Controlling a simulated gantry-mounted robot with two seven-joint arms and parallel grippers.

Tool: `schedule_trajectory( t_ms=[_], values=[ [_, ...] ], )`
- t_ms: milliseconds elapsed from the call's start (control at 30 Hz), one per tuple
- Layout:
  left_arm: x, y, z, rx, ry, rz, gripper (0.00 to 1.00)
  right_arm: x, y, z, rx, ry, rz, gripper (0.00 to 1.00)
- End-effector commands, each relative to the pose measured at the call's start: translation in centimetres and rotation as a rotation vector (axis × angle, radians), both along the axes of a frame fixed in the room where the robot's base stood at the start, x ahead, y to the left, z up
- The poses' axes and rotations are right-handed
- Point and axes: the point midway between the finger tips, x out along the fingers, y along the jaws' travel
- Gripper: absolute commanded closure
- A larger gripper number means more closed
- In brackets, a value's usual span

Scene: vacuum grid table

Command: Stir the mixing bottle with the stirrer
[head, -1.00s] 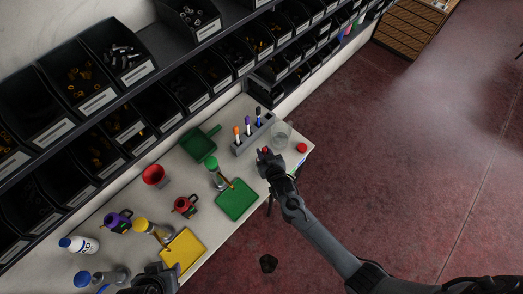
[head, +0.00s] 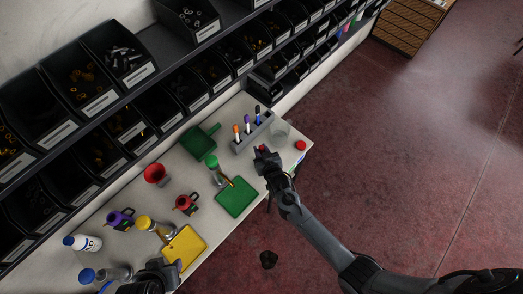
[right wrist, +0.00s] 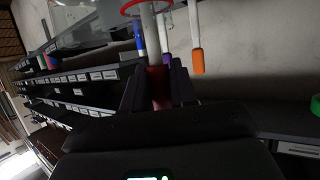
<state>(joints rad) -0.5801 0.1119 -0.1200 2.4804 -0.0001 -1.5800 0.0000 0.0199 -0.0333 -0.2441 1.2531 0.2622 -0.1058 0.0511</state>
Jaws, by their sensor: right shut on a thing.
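My right gripper (head: 266,158) is over the table's far right part, shut on a small red piece (head: 262,148). In the right wrist view the fingers (right wrist: 157,90) close around this red piece, and a pale rod (right wrist: 150,38) extends from it, like a stirrer. A red ring (right wrist: 131,7) shows near the rod's upper end; I cannot tell whether they touch. A clear jar (head: 281,130), possibly the mixing bottle, stands just beyond the gripper. My left gripper (head: 166,270) is by the yellow tray at the bottom; its fingers are unclear.
A grey holder (head: 244,144) with orange, purple and blue markers stands left of the jar. A red cap (head: 300,145) lies at the right edge. Green (head: 237,197) and yellow (head: 187,247) trays, bottles and small cups fill the left. Bin shelves (head: 130,120) line the back.

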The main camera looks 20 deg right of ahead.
Motion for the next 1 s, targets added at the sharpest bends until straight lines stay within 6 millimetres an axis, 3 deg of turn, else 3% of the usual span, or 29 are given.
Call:
schedule_trajectory(
  t_ms=[367, 1000],
  values=[
    [0.0, 0.2, 0.7, 0.011, 0.000, -0.006, 0.57, 0.0, 0.0, 0.8, 0.001, -0.001, 0.000, 1.00],
    [0.0, 0.1, 5.6, 0.006, 0.000, -0.004, 0.57, 0.0, 0.0, 5.9, 0.001, 0.000, 0.000, 1.00]
  ],
)
